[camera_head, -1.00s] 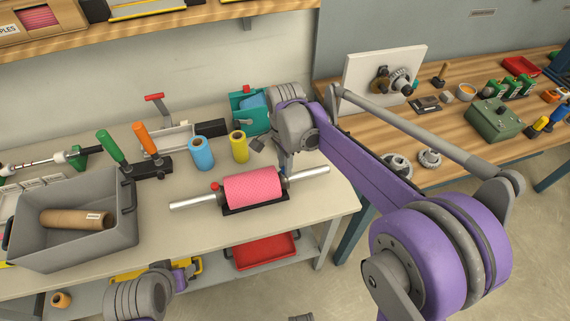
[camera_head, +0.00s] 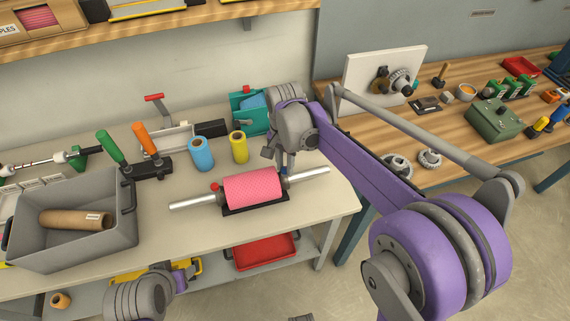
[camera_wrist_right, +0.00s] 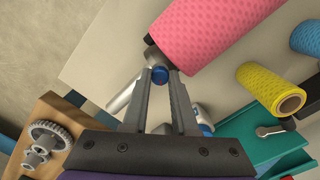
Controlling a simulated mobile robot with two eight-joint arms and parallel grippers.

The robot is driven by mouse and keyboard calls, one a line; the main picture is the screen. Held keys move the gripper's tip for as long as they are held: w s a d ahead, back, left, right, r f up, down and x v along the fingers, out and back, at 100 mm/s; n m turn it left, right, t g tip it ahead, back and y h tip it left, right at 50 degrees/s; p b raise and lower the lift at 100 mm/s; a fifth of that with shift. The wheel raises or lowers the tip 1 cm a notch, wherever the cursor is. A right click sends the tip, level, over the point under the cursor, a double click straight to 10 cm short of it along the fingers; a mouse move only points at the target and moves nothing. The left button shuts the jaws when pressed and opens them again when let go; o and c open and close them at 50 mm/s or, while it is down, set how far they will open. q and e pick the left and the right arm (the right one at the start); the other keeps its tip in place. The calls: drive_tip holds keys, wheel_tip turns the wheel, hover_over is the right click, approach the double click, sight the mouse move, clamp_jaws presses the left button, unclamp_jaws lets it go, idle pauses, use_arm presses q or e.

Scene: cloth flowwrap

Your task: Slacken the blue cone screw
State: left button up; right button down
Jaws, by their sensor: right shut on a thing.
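The pink roll (camera_head: 252,188) lies on a silver shaft (camera_head: 192,204) over a black cradle on the bench. The blue cone screw (camera_wrist_right: 160,75) sits at the roll's end on the shaft, between my right fingertips in the right wrist view. My right gripper (camera_wrist_right: 161,77) is shut on it; in the head view the gripper (camera_head: 284,172) points down at the roll's right end, and the screw is mostly hidden there. A red knob (camera_head: 215,187) stands at the roll's left end. My left arm shows at the bottom of the head view, its gripper out of sight.
A blue roll (camera_head: 201,154) and a yellow roll (camera_head: 239,147) stand behind the pink roll. A teal box (camera_head: 247,112) is behind my right wrist. A grey bin (camera_head: 75,250) is at left. The bench front is clear.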

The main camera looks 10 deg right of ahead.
drive_tip(key=c, duration=0.7)
unclamp_jaws()
